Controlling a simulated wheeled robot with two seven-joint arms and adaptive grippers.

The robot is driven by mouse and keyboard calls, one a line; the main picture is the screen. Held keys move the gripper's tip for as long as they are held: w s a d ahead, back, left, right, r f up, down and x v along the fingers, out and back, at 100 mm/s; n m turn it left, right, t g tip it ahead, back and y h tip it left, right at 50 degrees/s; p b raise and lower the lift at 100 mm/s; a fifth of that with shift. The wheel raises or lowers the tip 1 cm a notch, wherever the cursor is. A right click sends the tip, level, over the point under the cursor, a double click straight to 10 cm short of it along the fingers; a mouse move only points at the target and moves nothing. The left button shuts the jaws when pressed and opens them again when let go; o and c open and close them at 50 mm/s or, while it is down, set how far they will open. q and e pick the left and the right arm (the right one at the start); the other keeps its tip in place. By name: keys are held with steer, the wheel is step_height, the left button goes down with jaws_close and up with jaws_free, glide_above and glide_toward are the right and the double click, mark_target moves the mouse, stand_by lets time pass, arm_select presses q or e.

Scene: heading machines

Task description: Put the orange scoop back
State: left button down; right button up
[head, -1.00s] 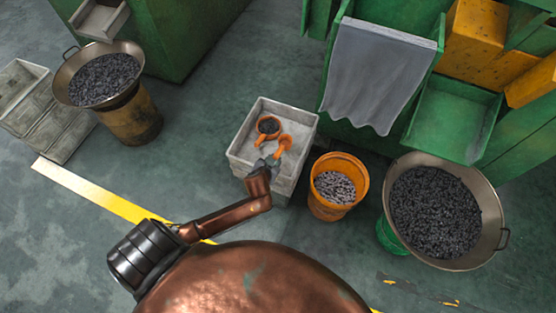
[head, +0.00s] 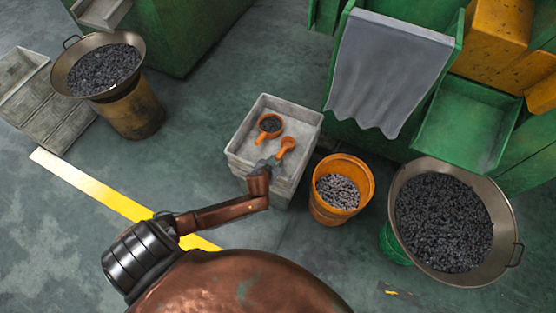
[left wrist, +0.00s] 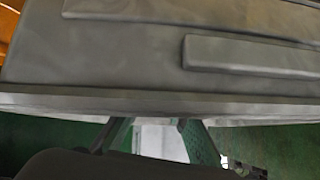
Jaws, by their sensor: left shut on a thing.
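The small orange scoop (head: 287,144) is tilted over the front right part of the grey crate (head: 239,158), its handle pointing toward my left gripper (head: 268,161). My left gripper is at the crate's front rim, shut on the end of this handle; the exact grip is small and partly hidden. In the left wrist view the fingers (left wrist: 155,138) show at the bottom edge, their tips by the grey crate wall (left wrist: 110,45), and the scoop is not visible there. My right gripper is out of view.
A larger orange scoop (head: 269,124) with dark contents lies in the crate. An orange bucket (head: 323,206) of grey pieces stands right of it. Wide pans of dark pieces stand far right (head: 401,248) and upper left (head: 58,73). Green machines (head: 490,70) line the back.

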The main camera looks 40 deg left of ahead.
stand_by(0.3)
arm_select(q)
steer(key=shift+f, duration=0.15)
steer(key=c, duration=1.8)
jaws_free()
steer(key=shift+c, duration=0.2)
